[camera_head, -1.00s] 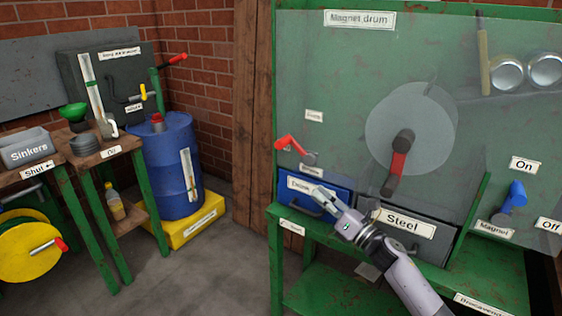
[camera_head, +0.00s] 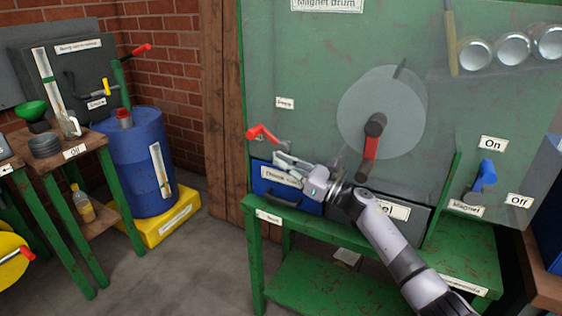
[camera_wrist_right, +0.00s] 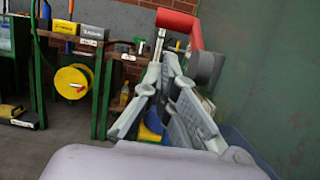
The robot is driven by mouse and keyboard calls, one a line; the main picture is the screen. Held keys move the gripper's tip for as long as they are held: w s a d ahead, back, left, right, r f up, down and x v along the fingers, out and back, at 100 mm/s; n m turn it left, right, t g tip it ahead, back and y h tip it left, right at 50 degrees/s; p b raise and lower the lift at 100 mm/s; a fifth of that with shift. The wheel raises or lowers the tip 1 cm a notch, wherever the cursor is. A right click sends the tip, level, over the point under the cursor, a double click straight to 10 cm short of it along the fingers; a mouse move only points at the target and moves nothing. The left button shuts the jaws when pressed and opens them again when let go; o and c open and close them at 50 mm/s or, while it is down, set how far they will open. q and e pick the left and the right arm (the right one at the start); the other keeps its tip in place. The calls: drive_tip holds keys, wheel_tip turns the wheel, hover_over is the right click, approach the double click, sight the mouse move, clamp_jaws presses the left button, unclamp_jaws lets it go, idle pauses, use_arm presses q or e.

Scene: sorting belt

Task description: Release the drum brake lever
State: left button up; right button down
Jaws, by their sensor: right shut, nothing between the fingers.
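The brake lever (camera_head: 262,132) is a red crank-like handle on a grey pivot at the left of the green magnet drum panel. It slants up to the left. My right gripper (camera_head: 280,160) is shut and empty, just below the lever, in front of the blue drawer. In the right wrist view, the fingertips (camera_wrist_right: 162,62) come together just below the red lever (camera_wrist_right: 180,22) and left of its grey hub (camera_wrist_right: 206,68). I cannot tell whether they touch it. My left gripper is not in view.
The drum disc (camera_head: 382,110) with a red and black crank is right of the lever. A blue drawer (camera_head: 268,193) and a grey steel drawer (camera_head: 418,217) sit below. A blue magnet lever (camera_head: 485,176) is at the right. Open floor lies to the left.

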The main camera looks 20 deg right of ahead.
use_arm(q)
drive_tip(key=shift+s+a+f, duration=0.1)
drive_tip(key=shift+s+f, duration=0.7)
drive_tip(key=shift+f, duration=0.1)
use_arm(e)
drive_tip(key=x, duration=0.7)
drive_tip(key=shift+w+a, duration=0.15)
drive_tip(key=shift+w, duration=0.05)
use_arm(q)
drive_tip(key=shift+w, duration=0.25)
